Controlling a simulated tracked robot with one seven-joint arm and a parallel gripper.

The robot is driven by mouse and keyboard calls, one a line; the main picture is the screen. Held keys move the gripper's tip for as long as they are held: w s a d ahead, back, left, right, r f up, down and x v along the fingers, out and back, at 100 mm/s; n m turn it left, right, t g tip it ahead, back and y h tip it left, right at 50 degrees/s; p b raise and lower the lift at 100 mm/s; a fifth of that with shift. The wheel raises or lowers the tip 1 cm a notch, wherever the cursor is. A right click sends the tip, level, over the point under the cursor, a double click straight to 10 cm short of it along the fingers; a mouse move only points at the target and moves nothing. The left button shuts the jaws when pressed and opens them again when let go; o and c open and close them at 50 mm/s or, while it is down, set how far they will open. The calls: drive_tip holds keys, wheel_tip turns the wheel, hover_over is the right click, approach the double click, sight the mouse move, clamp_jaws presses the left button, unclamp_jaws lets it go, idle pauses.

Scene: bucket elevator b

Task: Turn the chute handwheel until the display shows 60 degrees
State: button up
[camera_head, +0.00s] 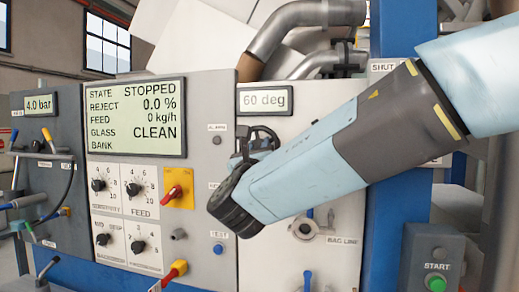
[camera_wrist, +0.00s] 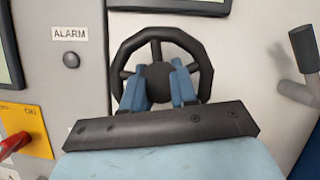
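The small display (camera_head: 264,100) above the chute handwheel reads 60 deg. The dark chute handwheel (camera_head: 262,136) is mostly hidden behind my arm in the head view. In the wrist view the handwheel (camera_wrist: 125,50) faces me, with a round rim, spokes and a central hub. My gripper (camera_wrist: 160,75) has its two blue fingers apart in front of the wheel, with the hub showing between the tips. I cannot tell whether the fingers touch the wheel. The lower rim is partly hidden by the gripper.
The large screen (camera_head: 135,116) reads STOPPED, 0.0 %, 0 kg/h and CLEAN. Knobs and a red switch on a yellow plate (camera_head: 178,188) are left of my gripper. A BAG LINE valve (camera_head: 306,228) sits below my arm. A grey lever (camera_wrist: 303,50) is right of the wheel.

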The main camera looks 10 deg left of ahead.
drive_tip(key=v, duration=1.4)
drive_tip(key=shift+w, duration=0.1)
